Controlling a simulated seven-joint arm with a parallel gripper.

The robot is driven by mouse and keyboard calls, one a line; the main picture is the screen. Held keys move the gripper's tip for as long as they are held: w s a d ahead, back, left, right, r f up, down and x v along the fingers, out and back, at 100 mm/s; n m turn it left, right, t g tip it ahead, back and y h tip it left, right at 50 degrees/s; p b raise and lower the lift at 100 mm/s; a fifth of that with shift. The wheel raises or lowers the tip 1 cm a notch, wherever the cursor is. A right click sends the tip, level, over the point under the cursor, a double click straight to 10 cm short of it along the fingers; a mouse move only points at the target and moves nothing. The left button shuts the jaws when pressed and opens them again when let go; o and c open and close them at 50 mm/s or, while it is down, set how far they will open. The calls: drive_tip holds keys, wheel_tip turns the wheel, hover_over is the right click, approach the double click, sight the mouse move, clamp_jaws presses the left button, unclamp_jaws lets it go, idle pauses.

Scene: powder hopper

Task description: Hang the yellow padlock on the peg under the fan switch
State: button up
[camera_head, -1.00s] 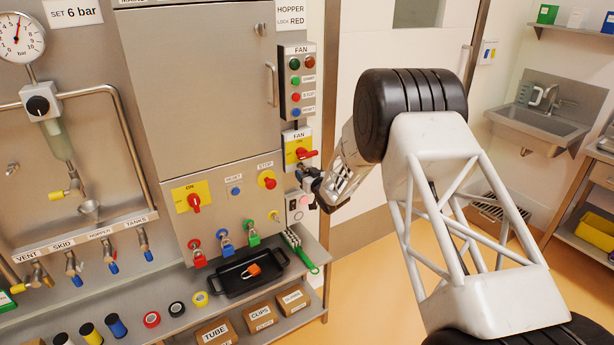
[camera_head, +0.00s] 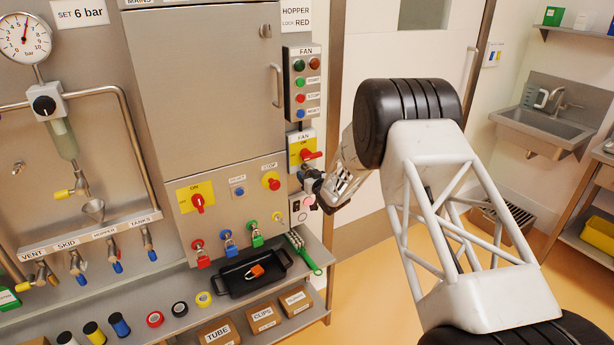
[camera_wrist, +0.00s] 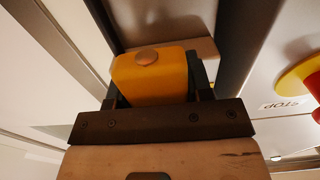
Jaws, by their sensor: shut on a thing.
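The yellow padlock (camera_wrist: 150,78) shows in the wrist view as a yellow body with a round rivet. It sits between the dark fingers of my gripper (camera_wrist: 155,98), which is shut on it. In the head view my gripper (camera_head: 312,182) is just below the fan switch (camera_head: 304,154), a red handle on a yellow plate, close to the panel. The padlock is too small and covered to make out there. The peg under the switch is hidden behind my gripper, and the shackle is not clearly visible, so I cannot tell whether they touch.
Red (camera_head: 203,260), blue (camera_head: 230,248) and green (camera_head: 257,240) padlocks hang on the lower panel. An orange padlock (camera_head: 256,271) lies in a black tray (camera_head: 234,290) on the shelf. A green-handled brush (camera_head: 305,256) lies to its right. The hopper cabinet (camera_head: 205,100) stands left of my gripper.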

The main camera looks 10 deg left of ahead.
idle(0.3)
drive_tip(key=o, duration=1)
drive_tip(key=v, duration=0.7)
drive_tip(key=shift+s+d, duration=0.3)
drive_tip(key=shift+d+r, duration=0.1)
drive_tip(key=shift+r, duration=0.05)
